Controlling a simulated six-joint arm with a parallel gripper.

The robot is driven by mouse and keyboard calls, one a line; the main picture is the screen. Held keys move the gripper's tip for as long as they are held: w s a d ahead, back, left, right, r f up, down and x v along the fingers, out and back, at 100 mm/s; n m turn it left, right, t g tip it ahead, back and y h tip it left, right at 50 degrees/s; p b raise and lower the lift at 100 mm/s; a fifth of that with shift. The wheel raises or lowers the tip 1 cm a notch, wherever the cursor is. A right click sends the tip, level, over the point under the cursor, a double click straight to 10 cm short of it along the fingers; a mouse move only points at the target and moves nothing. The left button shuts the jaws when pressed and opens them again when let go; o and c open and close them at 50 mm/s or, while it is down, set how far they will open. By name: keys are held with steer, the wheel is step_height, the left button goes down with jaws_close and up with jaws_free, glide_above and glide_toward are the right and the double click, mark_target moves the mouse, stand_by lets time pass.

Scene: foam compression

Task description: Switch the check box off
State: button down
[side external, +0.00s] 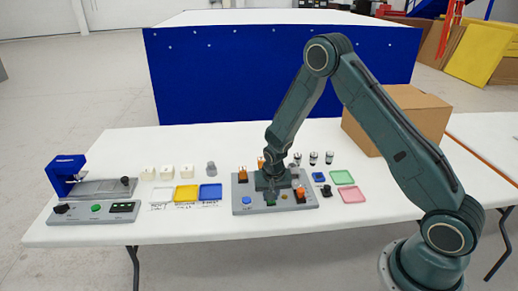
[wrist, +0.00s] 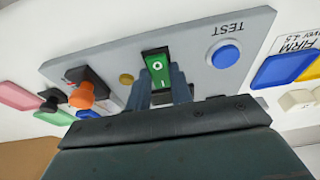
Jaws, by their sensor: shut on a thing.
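The check box (side external: 240,205) is a grey panel on the white table, below my gripper (side external: 271,197). In the wrist view the check box (wrist: 195,42) carries a green rocker switch (wrist: 158,67) in a black frame, marked with a circle and a bar. My gripper (wrist: 161,88) has one finger on each side of the switch and is shut on it. Which end of the rocker is pressed down I cannot tell. A blue button (wrist: 225,56) labelled TEST sits beside it. The gripper hides the switch in the side view.
On the panel, an orange knob (wrist: 82,97) and a brass-coloured button (wrist: 126,78) stand near the switch. A blue press (side external: 68,170), yellow tray (side external: 186,193) and blue tray (side external: 210,192) are left. A green tray (side external: 342,177), pink tray (side external: 352,194) and cardboard box (side external: 420,110) are right.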

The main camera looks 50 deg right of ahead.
steer(key=shift+s, duration=0.1)
stand_by(0.4)
steer(key=c, duration=1.2)
jaws_free()
steer(key=shift+c, duration=0.2)
steer(key=shift+a+r, duration=0.1)
steer(key=shift+r, duration=0.05)
steer(key=v, duration=1.3)
steer(key=shift+s+a, duration=0.3)
steer(key=shift+s, duration=0.05)
steer(key=shift+r, duration=0.15)
